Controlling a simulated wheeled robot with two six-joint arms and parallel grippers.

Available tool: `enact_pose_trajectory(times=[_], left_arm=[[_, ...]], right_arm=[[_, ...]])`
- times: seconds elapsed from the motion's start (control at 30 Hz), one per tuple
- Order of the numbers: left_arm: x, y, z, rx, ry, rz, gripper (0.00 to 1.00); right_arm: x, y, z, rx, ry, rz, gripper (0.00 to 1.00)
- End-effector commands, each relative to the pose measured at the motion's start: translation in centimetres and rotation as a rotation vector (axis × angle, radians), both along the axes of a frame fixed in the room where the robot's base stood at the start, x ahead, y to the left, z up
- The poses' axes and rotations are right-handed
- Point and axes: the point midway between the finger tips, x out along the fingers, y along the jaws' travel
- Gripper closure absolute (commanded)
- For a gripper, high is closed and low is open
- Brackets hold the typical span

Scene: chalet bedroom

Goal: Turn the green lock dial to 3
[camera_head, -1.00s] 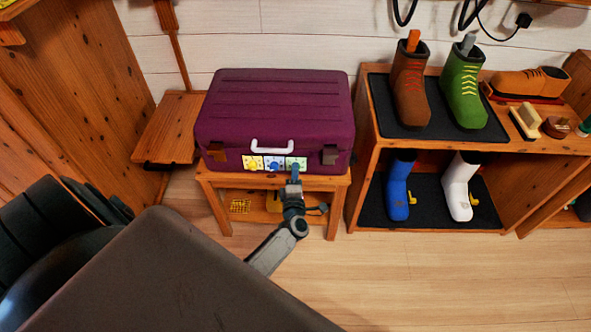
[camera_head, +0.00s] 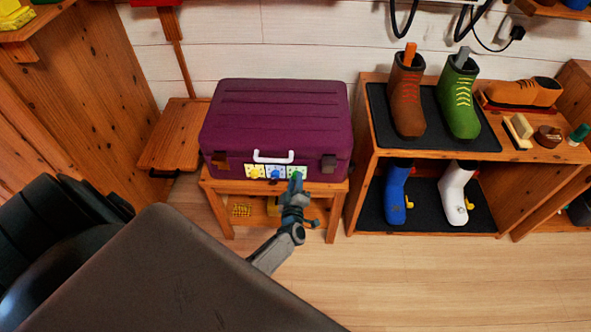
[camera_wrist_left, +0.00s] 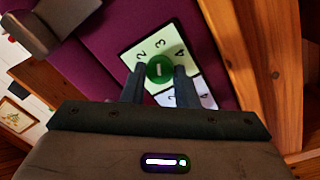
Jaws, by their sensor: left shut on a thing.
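A purple suitcase (camera_head: 276,117) lies on a low wooden stand, with three dials on its front: yellow (camera_head: 255,173), blue (camera_head: 275,174) and green (camera_head: 296,172). My left gripper (camera_head: 296,180) is at the green dial, the rightmost one. In the left wrist view, its fingers (camera_wrist_left: 159,82) close on both sides of the green dial (camera_wrist_left: 160,69). The white plate (camera_wrist_left: 135,60) around it shows 2, 3 and 4, with 3 above the dial. The dial's short white mark runs nearly upright in the picture, roughly toward 3; exact alignment is hard to tell. My right gripper is not in view.
The wooden stand (camera_head: 216,188) holds small items on its lower shelf. A boot rack (camera_head: 366,160) with several boots stands close on the right. A wooden bench (camera_head: 174,138) is at the left. The floor (camera_head: 420,285) in front is clear.

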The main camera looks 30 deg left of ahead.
Motion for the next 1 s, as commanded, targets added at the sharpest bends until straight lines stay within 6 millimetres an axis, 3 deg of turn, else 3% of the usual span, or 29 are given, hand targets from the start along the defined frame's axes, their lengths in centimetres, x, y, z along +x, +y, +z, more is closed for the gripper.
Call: enact_pose_trajectory(times=[0.53, 0.57, 0.67, 1.0], left_arm=[[-0.02, -0.06, -0.10, 0.020, 0.015, -0.001, 0.96], [-0.02, -0.06, -0.10, 0.020, 0.015, -0.001, 0.70], [-0.02, -0.04, -0.08, 0.020, 0.015, -0.001, 0.52], [-0.36, -0.22, -0.09, 0.020, 0.014, -0.001, 0.52]], right_arm=[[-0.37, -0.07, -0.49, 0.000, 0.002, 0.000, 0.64], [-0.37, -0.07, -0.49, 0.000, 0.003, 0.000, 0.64], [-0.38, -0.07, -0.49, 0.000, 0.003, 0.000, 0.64], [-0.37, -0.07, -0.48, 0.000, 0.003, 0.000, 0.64]])
